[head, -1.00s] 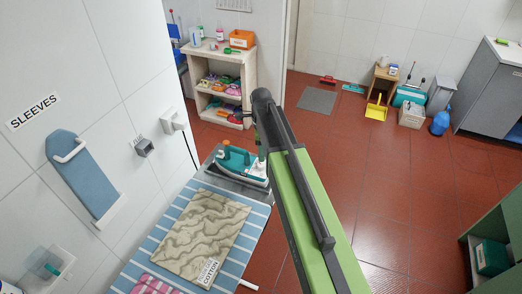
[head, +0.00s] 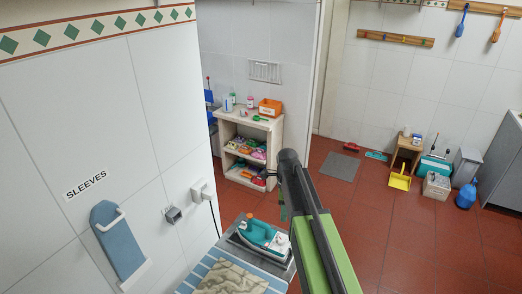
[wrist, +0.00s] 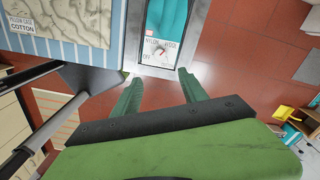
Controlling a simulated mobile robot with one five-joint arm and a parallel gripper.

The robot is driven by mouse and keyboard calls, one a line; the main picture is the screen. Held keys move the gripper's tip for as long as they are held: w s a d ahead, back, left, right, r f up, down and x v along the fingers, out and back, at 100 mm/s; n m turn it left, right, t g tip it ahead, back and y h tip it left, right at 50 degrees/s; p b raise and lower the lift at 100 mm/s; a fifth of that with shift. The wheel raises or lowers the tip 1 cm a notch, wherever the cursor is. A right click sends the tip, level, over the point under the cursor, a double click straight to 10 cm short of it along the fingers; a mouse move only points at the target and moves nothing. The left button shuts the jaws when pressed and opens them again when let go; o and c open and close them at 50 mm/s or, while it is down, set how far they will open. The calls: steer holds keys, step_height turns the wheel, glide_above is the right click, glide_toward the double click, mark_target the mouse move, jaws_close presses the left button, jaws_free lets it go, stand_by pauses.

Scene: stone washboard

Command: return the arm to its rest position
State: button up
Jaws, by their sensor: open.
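My green arm reaches forward in the head view, and its end hides most of my gripper there. In the wrist view my gripper (wrist: 160,88) shows two green fingers apart with nothing between them. The fingers point toward the end of a teal and grey iron (wrist: 165,35) with a dial, and a gap of red floor shows between them. In the head view the iron (head: 265,236) rests on a grey stand at the end of the striped ironing board (head: 200,275). A folded beige pillow case (head: 232,280) lies on the board; its label shows in the wrist view.
A shelf unit (head: 250,150) with coloured items stands behind the board. A blue sleeve board (head: 118,240) hangs on the left wall. A yellow dustpan (head: 400,178), a wooden stool (head: 408,150) and a blue jug (head: 467,195) stand at the far right.

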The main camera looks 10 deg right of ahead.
steer(key=s+a+f+n+b, duration=0.1)
steer(key=s+f+n+b, duration=1.2)
steer(key=n, duration=0.7)
steer(key=shift+s+a+f+b, duration=0.2)
steer(key=shift+s+f+b, duration=0.25)
steer(key=shift+s, duration=0.5)
